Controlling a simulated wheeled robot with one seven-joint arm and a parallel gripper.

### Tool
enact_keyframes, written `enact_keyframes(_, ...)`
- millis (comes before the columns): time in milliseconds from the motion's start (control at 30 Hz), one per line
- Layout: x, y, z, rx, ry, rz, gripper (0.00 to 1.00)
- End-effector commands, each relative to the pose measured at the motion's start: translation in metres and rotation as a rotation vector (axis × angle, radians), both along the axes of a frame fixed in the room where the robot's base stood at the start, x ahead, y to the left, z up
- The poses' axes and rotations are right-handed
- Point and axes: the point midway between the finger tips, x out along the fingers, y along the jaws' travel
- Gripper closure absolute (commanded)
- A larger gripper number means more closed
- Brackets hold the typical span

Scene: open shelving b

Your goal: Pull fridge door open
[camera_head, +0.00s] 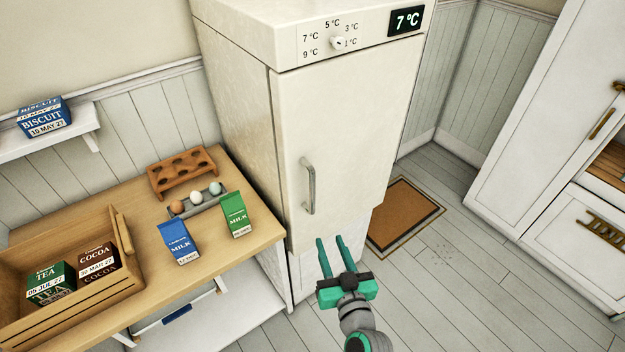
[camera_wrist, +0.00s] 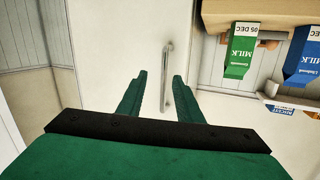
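The white fridge has a closed front door (camera_head: 345,125) with a vertical metal handle (camera_head: 308,186) on its left side. My gripper (camera_head: 329,243) is in front of the door, lower than the handle and a little to its right. Its two green fingers are apart with nothing held between them. In the wrist view the handle (camera_wrist: 168,80) shows beyond my gripper (camera_wrist: 158,85), between the fingers toward the right one. Whether the fingers touch the door is not clear, but they appear apart from the handle.
A wooden table (camera_head: 222,255) left of the fridge bears a green milk carton (camera_head: 235,214), a blue milk carton (camera_head: 179,242), eggs in a grey holder (camera_head: 199,203) and a crate (camera_head: 120,303) of boxes. A brown mat (camera_head: 405,215) lies right of the fridge. The floor (camera_head: 470,280) at right is clear.

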Motion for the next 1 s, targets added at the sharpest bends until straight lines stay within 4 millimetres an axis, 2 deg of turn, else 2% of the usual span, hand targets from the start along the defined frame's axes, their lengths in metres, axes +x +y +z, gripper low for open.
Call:
enact_keyframes(33,0.013,-0.002,0.018,-0.007,-0.029,0.027,0.68)
enact_keyframes(200,0.037,0.001,0.063,-0.034,-0.098,0.126,0.68)
enact_keyframes(400,0.047,0.003,0.091,-0.058,-0.142,0.188,0.68)
enact_keyframes(567,0.055,0.007,0.095,-0.063,-0.148,0.199,0.68)
enact_keyframes(667,0.067,0.012,0.094,-0.062,-0.148,0.199,0.68)
enact_keyframes(1000,0.120,0.037,0.095,-0.062,-0.149,0.198,0.68)
